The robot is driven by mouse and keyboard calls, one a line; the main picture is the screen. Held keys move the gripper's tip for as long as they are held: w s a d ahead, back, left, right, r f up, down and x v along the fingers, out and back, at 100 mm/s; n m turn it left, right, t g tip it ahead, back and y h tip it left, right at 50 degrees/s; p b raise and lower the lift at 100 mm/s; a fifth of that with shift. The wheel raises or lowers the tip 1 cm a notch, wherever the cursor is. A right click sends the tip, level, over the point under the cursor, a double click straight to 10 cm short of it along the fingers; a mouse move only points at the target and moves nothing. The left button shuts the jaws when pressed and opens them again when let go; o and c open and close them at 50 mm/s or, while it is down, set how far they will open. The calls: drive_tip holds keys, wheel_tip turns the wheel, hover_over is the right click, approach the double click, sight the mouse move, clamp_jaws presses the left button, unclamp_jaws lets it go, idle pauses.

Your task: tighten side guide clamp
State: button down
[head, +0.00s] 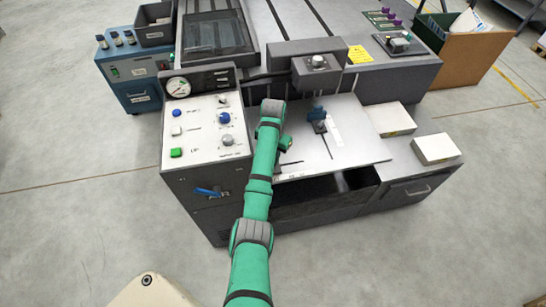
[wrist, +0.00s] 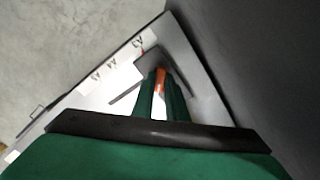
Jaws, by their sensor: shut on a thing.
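In the wrist view my gripper (wrist: 160,82) has its two green fingers close together on a small orange piece (wrist: 160,76), which seems to be part of the side guide clamp. A dark grey angled part (wrist: 178,66) lies just beyond the fingertips, over the pale slotted plate (wrist: 122,82). In the head view my green arm reaches to the left part of the same plate (head: 350,150), and it hides the fingertips and the orange piece.
The control panel (head: 203,128) with a gauge and knobs rises left of my arm. A dark block with a knob (head: 305,65) overhangs the plate's back. Two white boxes (head: 391,119) (head: 436,149) sit on the right.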

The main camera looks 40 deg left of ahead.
drive_tip(key=shift+w+a+r, duration=0.1)
drive_tip(key=shift+r, duration=0.05)
idle(0.4)
drive_tip(key=c, duration=1.8)
unclamp_jaws()
drive_tip(key=shift+o, duration=0.2)
wheel_tip(320, 180, up, 5)
drive_tip(key=shift+r, duration=0.15)
drive_tip(key=shift+w+r, duration=0.15)
drive_tip(key=shift+r, duration=2.55)
drive_tip(key=shift+f, duration=0.1)
